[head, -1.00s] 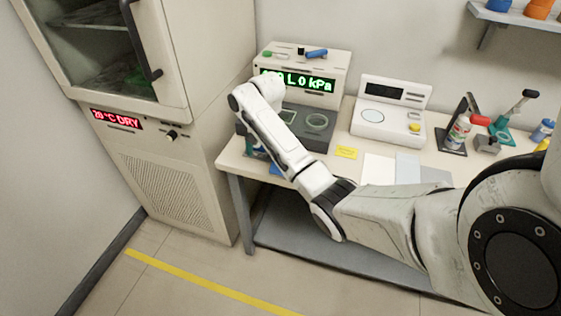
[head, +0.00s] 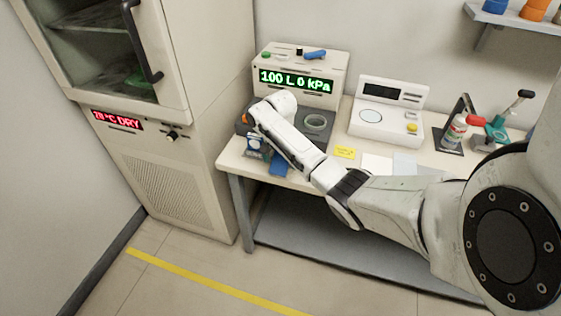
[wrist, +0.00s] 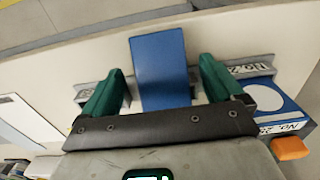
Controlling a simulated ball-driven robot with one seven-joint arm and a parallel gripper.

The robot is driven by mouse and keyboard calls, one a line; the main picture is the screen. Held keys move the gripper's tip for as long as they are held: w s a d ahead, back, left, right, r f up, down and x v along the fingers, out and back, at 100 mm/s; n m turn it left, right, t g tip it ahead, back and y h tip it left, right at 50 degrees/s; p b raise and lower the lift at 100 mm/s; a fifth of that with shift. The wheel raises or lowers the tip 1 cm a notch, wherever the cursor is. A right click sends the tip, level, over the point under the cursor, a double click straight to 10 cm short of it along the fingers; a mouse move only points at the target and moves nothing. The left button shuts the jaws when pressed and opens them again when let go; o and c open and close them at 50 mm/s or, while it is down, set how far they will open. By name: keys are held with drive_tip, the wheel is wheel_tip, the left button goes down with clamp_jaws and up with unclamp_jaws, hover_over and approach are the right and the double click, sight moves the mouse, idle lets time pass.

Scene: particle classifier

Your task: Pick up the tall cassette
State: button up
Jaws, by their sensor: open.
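A plain blue upright block (wrist: 160,62), apparently the tall cassette, stands between the two green fingers of my open gripper (wrist: 161,78) in the wrist view. A gap shows on each side of it, so the fingers do not appear to press on it. In the head view a blue piece (head: 280,165) shows at the table's front left edge, partly behind my arm. My gripper is mostly hidden there by the arm.
A blue and white cassette with a round window (wrist: 262,98) lies close to the right finger. An orange piece (wrist: 289,148) is beside it. A display unit (head: 330,62) and a white scale (head: 385,125) stand behind on the table (head: 232,158).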

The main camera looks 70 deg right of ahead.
wheel_tip(320, 180, down, 2)
drive_tip(key=c, duration=1.2)
drive_tip(key=shift+w+r, duration=0.1)
drive_tip(key=shift+r, duration=0.55)
drive_tip(key=s+a+r+p, duration=0.2)
drive_tip(key=s+r, duration=0.2)
drive_tip(key=s+a+r+p, duration=0.2)
drive_tip(key=s+r, duration=0.2)
drive_tip(key=s+a+r+p, duration=0.2)
drive_tip(key=s+r+p, duration=0.1)
drive_tip(key=s, duration=0.1)
drive_tip(key=shift+s+a+r, duration=0.1)
drive_tip(key=shift+a+r, duration=0.2)
drive_tip(key=shift+r, duration=0.1)
